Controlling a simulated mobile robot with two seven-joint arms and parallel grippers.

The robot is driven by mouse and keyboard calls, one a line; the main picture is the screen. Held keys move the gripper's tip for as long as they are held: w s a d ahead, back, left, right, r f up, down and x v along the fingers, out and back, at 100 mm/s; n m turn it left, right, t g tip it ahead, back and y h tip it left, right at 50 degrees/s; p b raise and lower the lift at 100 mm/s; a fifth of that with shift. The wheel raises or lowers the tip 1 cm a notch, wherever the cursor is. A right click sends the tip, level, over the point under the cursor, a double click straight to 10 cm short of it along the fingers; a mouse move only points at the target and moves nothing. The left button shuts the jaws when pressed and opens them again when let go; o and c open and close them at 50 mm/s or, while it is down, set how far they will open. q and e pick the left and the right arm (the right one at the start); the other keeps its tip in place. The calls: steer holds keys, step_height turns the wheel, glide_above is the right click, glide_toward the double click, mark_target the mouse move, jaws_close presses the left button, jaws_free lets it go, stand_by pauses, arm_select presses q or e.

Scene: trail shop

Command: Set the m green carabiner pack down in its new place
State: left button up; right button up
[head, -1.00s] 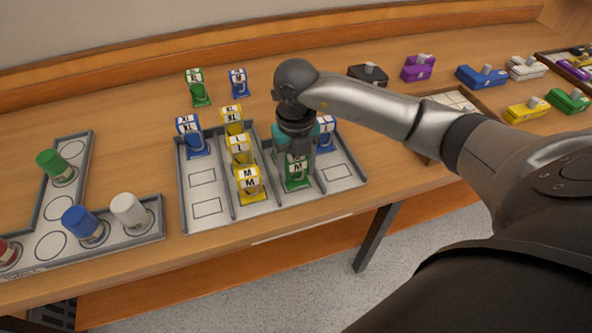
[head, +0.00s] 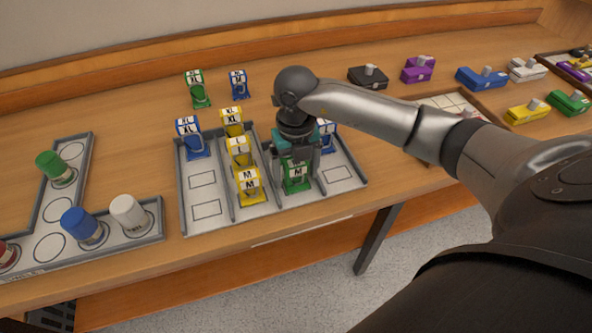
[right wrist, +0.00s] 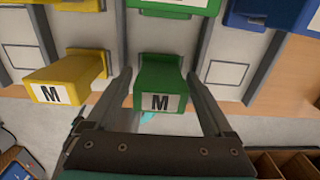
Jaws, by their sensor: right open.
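The M green carabiner pack (head: 296,178) stands in the front of the third lane of the grey tray (head: 272,209), to the right of the yellow M pack (head: 249,186). My right gripper (head: 297,166) is over it, pointing down, with its fingers spread. In the right wrist view the green pack (right wrist: 160,83), labelled M, stands between the two open fingers, with a gap showing on each side. Another green pack (right wrist: 178,5) shows behind it in the same lane. My left gripper is out of view.
Yellow packs (head: 239,151) fill the second lane. A blue XL pack (head: 191,137) stands at the back of the first lane. Green (head: 197,90) and blue (head: 239,84) packs stand behind the tray. Coloured bottles (head: 128,212) sit in a holder at left.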

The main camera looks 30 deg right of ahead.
step_height(320, 180, up, 7)
steer(key=shift+p, duration=0.75)
step_height(320, 180, up, 5)
steer(key=shift+f+p, duration=0.1)
steer(key=shift+p, duration=0.35)
steer(key=shift+r, duration=0.25)
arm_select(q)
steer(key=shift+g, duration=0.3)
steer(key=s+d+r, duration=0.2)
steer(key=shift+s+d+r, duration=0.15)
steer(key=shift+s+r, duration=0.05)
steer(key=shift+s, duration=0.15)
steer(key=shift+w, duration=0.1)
